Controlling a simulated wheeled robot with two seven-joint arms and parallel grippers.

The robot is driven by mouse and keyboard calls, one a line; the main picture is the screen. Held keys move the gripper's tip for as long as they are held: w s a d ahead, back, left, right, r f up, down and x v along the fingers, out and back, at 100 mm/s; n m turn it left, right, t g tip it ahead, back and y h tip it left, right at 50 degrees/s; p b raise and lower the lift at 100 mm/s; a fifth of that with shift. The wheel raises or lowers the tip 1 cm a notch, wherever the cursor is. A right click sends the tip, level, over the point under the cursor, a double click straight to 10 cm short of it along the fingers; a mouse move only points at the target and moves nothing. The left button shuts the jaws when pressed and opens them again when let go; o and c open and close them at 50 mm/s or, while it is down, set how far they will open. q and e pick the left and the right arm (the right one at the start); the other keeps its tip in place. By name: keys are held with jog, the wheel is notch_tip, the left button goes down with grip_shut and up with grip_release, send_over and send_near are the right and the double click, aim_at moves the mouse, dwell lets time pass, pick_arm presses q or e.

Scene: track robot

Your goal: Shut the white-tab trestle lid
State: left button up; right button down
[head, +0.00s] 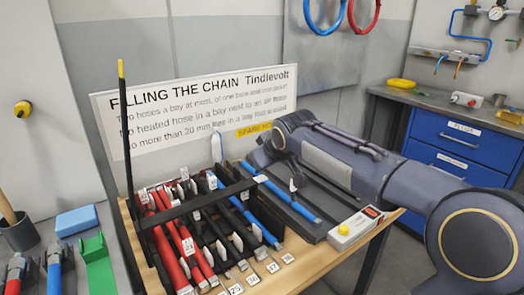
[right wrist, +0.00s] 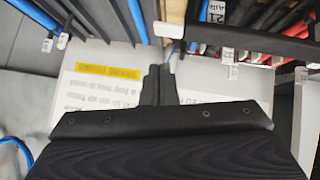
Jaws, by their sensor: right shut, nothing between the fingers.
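The trestle table (head: 375,240) carries a dark rack (head: 265,228) of red, black and blue hoses in narrow bays. A flat dark grey panel (head: 312,232), perhaps a lid, lies at the rack's right side with a small white mark (head: 292,185) on it. A white tab (right wrist: 170,29) shows at the rack's edge in the right wrist view, just beyond the fingertips. I cannot tell which part it belongs to. My right gripper (head: 262,155) is at the rack's back edge; it is shut and empty, and its fingers (right wrist: 158,75) point toward the rack. My left gripper is out of view.
A thin black post with a yellow tip (head: 121,70) rises at the rack's left, and a black bar (head: 215,198) crosses above the hoses. A printed sign (head: 190,110) stands close behind. A blue drawer cabinet (head: 455,150) is at the right.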

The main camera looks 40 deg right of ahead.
aim_at(263, 178)
jog(key=f, duration=0.1)
jog(key=f+b, duration=0.1)
jog(key=f, duration=0.1)
jog(key=f+b, duration=0.1)
jog(key=shift+s+d+f, duration=0.1)
jog(key=shift+d+f, duration=0.1)
jog(key=shift+d, duration=0.05)
jog(key=shift+f, duration=0.2)
jog(key=s+r+p, duration=0.5)
jog(key=s+r, duration=0.2)
jog(key=r, duration=0.5)
jog(key=shift+a, duration=0.2)
